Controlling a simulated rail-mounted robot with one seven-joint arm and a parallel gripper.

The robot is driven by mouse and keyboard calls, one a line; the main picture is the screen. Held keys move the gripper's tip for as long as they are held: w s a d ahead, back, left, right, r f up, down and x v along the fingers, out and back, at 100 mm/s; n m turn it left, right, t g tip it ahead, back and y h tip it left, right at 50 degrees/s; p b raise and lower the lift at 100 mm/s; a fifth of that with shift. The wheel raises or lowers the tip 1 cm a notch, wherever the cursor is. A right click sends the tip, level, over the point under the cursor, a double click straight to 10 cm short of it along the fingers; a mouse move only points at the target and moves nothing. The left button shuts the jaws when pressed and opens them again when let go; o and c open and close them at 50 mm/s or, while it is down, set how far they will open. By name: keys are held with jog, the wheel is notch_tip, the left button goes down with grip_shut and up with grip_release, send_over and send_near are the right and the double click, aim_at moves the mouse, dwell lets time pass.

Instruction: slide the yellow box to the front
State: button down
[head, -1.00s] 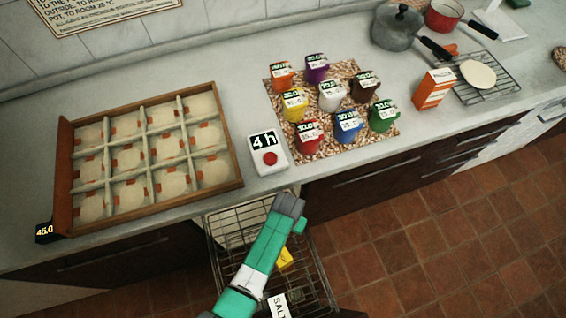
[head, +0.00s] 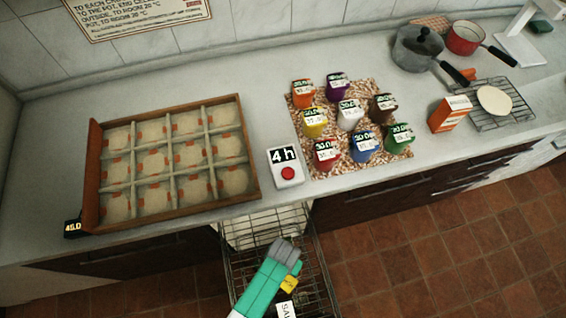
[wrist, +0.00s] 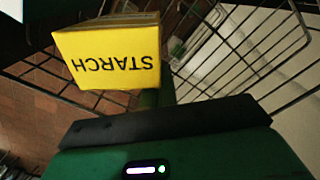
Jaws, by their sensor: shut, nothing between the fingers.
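The yellow box (head: 289,284), marked STARCH, is in the wire pull-out basket (head: 326,268) below the counter. In the head view my arm partly covers it. In the wrist view the yellow box (wrist: 112,58) is large, its label upside down, just beyond my gripper (wrist: 152,98). My gripper (head: 284,250) points down into the basket, close beside the box. It is shut with nothing held. A green finger runs up to the box's lower right edge in the wrist view; I cannot tell if they touch.
A white SALT pack (head: 286,309) stands in the basket, just nearer the front than the yellow box. Basket wires (wrist: 235,50) surround the space. Above are the counter edge, a wooden tray (head: 92,180), a timer (head: 286,168) and several coloured mugs on a mat (head: 296,128).

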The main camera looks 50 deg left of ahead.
jog(key=shift+s+d, duration=0.25)
jog(key=shift+s, duration=0.05)
jog(key=w+a+r+p, duration=0.1)
jog(key=r+p, duration=0.1)
jog(key=r, duration=0.8)
jog(key=w+r+p, duration=0.2)
jog(key=r, duration=0.8)
jog(key=shift+w+a+p, duration=0.3)
jog(key=shift+a, duration=0.05)
